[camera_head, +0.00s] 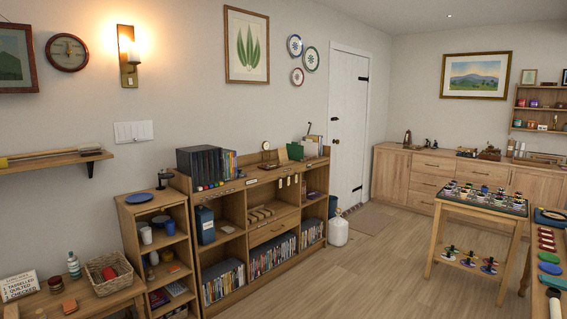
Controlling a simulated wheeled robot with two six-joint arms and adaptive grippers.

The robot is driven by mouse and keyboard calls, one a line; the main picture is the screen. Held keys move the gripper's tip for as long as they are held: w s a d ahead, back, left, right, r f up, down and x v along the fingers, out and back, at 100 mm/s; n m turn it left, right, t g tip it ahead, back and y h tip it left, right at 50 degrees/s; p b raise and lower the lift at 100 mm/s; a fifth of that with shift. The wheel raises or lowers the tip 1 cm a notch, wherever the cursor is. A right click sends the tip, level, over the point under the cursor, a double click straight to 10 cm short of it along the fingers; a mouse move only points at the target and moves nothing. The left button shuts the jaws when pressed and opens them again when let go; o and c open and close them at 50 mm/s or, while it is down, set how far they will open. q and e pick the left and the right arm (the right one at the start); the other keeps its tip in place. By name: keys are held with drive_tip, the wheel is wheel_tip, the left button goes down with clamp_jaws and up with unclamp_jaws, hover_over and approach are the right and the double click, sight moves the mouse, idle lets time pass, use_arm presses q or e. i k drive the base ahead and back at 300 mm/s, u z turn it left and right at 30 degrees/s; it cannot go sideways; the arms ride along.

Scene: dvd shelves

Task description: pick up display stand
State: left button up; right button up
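I cannot tell for sure which object is the display stand. On top of the long wooden shelf unit (236,186) is a small brown stand-like object (268,163) with a pale round piece above it. A dark stand-like object (162,180) is on the lower shelf unit at the left. A dark green panel (295,151) leans upright further right on the long unit. All are small and far off, so details are unclear. Neither of my grippers shows in this view.
Black cases (199,163) stand on the long unit, with several discs or books in its lower bays. A low table (98,303) with a basket (108,271) is at the front left. A small table (481,212) stands at the right. The wood floor (350,265) between is clear.

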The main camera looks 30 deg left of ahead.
sight(282, 151)
drive_tip(key=u, duration=1.25)
drive_tip(key=i, duration=2.8)
drive_tip(key=z, duration=1.5)
drive_tip(key=i, duration=4.6)
drive_tip(key=u, duration=0.5)
